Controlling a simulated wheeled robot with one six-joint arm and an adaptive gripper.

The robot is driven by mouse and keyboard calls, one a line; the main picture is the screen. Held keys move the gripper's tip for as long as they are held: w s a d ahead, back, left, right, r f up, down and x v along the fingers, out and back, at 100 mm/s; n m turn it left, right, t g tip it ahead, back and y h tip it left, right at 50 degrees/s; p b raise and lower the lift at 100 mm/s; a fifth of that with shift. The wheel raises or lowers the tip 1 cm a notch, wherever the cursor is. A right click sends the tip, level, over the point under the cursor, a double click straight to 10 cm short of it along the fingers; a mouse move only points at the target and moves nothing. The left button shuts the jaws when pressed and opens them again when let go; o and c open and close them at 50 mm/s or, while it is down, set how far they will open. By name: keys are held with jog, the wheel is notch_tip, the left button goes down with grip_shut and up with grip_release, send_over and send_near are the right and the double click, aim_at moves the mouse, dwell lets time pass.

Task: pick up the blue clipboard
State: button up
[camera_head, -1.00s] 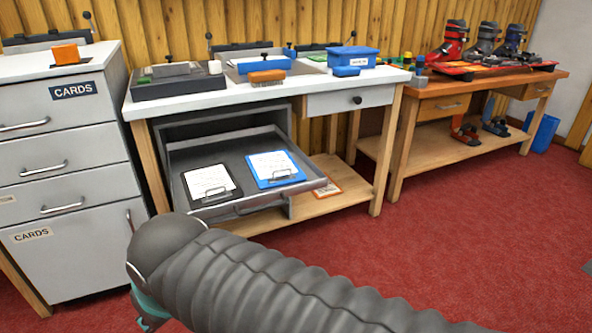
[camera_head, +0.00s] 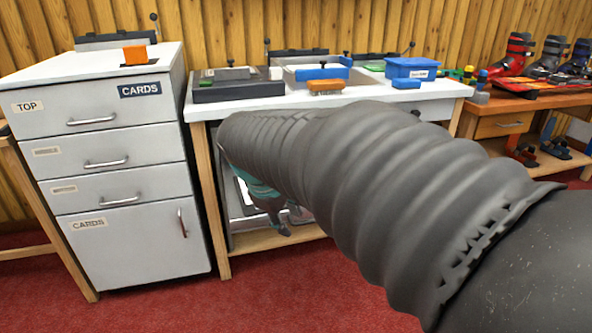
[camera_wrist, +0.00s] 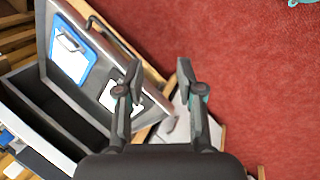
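In the head view my gripper (camera_head: 281,218) hangs in front of the drawer, partly hidden by my arm.
A white card cabinet (camera_head: 120,160) stands left of the bench. Red floor is open in front.

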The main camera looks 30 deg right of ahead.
jog(key=w+d+f+n+g+h, duration=0.2)
jog(key=w+d+n, duration=0.1)
jog(key=w+d, duration=0.2)
jog(key=w+d+f+n+g+h, duration=0.1)
jog(key=w+d+f+n+h, duration=0.1)
jog(key=w+d, duration=0.4)
jog(key=w+d+f+n+g+h+p, duration=0.1)
jog(key=w+d+f+n+g+h, duration=0.1)
jog(key=w, duration=0.9)
jog(key=shift+d+f+n+g+h, duration=0.15)
jog(key=shift+d+n+h, duration=0.35)
jog(key=shift+d, duration=0.45)
jog(key=shift+d+f+n+g+h, duration=0.15)
jog(key=shift+d+n+h, duration=0.35)
jog(key=shift+d, duration=0.45)
jog(key=shift+d+f, duration=0.1)
jog(key=shift+d, duration=0.15)
jog(key=x, duration=0.7)
jog(key=shift+d, duration=0.3)
jog(key=shift+x, duration=2.9)
jog(key=shift+s, duration=0.15)
grip_shut()
